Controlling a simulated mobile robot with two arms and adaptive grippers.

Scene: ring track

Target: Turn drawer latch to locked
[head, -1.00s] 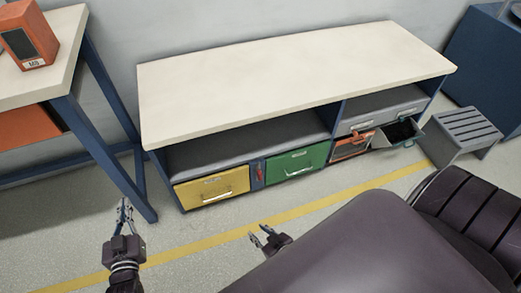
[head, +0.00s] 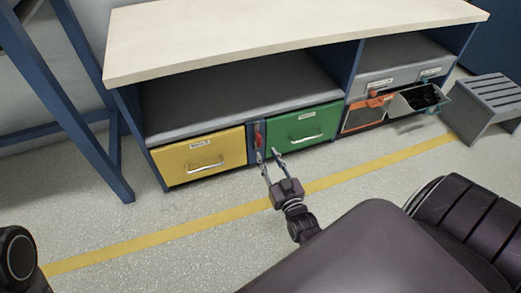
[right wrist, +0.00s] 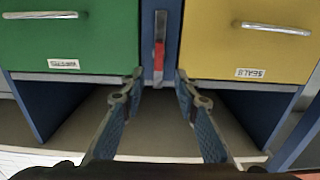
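The drawer latch is a small red lever (head: 258,139) on the narrow blue divider between the yellow drawer (head: 210,160) and the green drawer (head: 303,126). In the right wrist view, which shows the drawers upside down, the red lever (right wrist: 159,58) lies lengthwise along the divider on a grey plate. Both drawers look shut. My right gripper (head: 269,157) is open and empty, just in front of the divider. In the right wrist view its fingertips (right wrist: 158,78) are spread to either side of the lever's line, with no clear contact. My left gripper is out of view.
The bench top (head: 290,25) overhangs the drawers, with a grey shelf (head: 240,97) beneath. At the right, an open bin with dark contents (head: 425,99) sticks out beside a grey step stool (head: 485,103). A blue table leg (head: 95,150) stands at the left. The floor in front is clear.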

